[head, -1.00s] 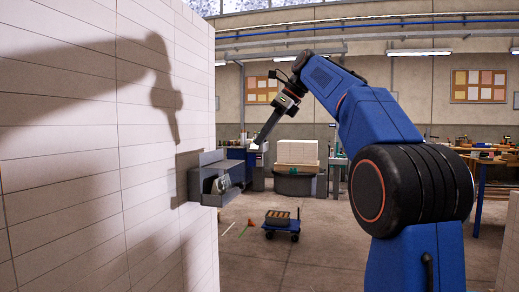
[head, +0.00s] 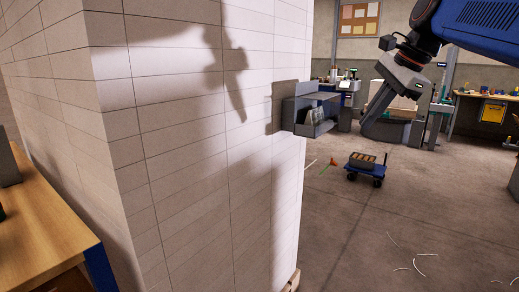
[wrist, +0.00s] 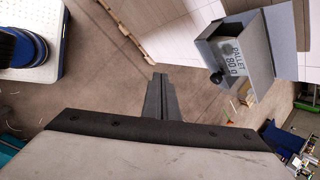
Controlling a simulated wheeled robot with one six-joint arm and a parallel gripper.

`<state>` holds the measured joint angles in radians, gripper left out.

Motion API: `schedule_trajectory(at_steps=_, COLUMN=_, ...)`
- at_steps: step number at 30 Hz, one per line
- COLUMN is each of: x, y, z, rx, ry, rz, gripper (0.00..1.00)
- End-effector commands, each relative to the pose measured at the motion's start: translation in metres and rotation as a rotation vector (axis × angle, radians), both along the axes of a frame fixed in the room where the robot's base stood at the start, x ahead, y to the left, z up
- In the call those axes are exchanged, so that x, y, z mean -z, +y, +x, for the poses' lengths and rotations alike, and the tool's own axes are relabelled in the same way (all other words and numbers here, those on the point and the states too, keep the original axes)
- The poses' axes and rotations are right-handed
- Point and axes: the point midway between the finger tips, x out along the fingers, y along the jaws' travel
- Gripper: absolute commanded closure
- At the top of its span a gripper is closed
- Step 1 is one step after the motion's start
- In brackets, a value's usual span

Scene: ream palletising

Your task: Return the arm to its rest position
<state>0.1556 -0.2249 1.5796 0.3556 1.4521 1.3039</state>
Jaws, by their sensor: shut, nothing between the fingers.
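My arm (head: 480,22) reaches in from the upper right of the head view. My gripper (head: 372,120) hangs below its wrist, pointing down and left, in front of the far stack. In the wrist view my gripper (wrist: 160,82) shows as two dark fingers together, with nothing between them, above bare floor. A grey wall holder (head: 312,110) on the tall white block wall is to its left in the head view. In the wrist view the holder (wrist: 235,50) is at upper right, apart from the fingers, with a label reading PALLET.
The white wall (head: 180,150) fills the left, with a wooden table (head: 45,225) beside it. A small blue cart (head: 365,168) stands on open floor (head: 400,220). A white stack (head: 402,100) and workbenches are behind. A wooden pallet edge (wrist: 125,30) shows below the wall.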

Motion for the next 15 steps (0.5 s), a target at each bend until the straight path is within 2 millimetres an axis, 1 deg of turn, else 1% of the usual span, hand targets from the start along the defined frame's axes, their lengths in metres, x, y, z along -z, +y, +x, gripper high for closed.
schedule_trajectory(at_steps=1, x=0.016, y=0.003, z=-0.017, rx=-0.059, ry=-0.019, rz=-0.044, gripper=1.00)
schedule_trajectory(at_steps=8, x=0.094, y=0.004, z=-0.083, rx=-0.365, ry=-0.106, rz=-0.261, gripper=1.00)
schedule_trajectory(at_steps=14, x=0.170, y=0.001, z=-0.142, rx=-0.655, ry=-0.165, rz=-0.451, gripper=1.00)
schedule_trajectory(at_steps=15, x=0.186, y=0.000, z=-0.154, rx=-0.716, ry=-0.174, rz=-0.490, gripper=1.00)
